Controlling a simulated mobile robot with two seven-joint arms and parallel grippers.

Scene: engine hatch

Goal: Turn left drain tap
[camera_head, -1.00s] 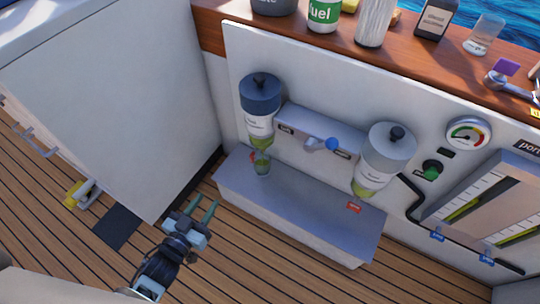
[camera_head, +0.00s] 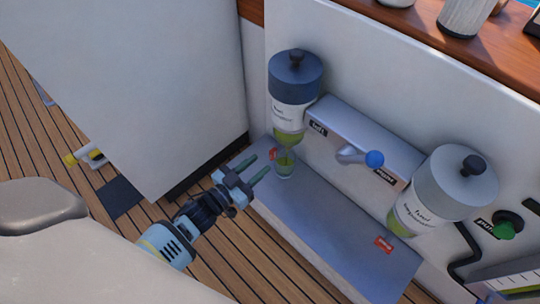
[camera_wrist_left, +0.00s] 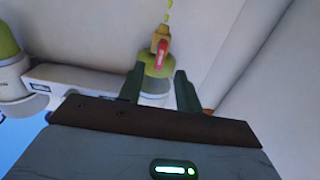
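The left fuel separator (camera_head: 295,75) has a dark blue top and a green-tinted bowl, and hangs on the white wall. Its left drain tap shows a small red handle (camera_head: 273,154) low by the bowl. In the left wrist view, the brass tap with its red handle (camera_wrist_left: 162,54) lies just beyond the fingertips, with green drops beside it. A small glass (camera_head: 285,166) with green liquid stands under the bowl. My left gripper (camera_head: 264,164) is open and empty, its fingers pointing at the tap, apart from it as far as I can tell. My right gripper is out of view.
A grey ledge (camera_head: 310,220) runs below the separators. A white hatch panel (camera_head: 150,80) stands at left.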

